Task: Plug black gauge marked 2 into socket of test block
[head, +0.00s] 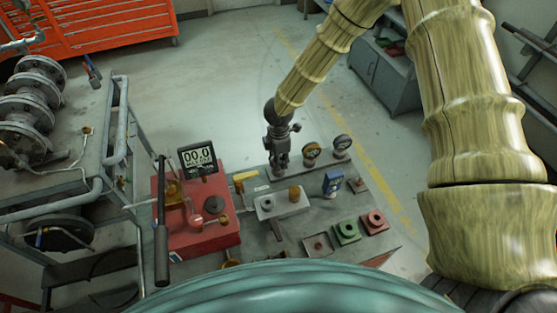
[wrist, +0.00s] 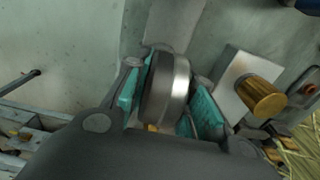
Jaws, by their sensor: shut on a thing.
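My gripper (head: 281,160) points down at the back edge of the bench. In the wrist view my gripper (wrist: 170,88) is shut on a round gauge (wrist: 172,90), with a teal pad on each side of it. The gauge shows edge-on with a dark side and a bright metal rim; its face and number are hidden. In the head view the gripper covers it. I cannot tell whether it is clear of the bench. The grey test block (head: 282,206) lies in front of the gripper, with a dark round socket at its left and a brass knob (head: 294,193); the knob also shows in the wrist view (wrist: 263,98).
Two other gauges (head: 310,151) (head: 341,143) stand right of the gripper. A red unit with a digital display (head: 197,157) is at the left.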

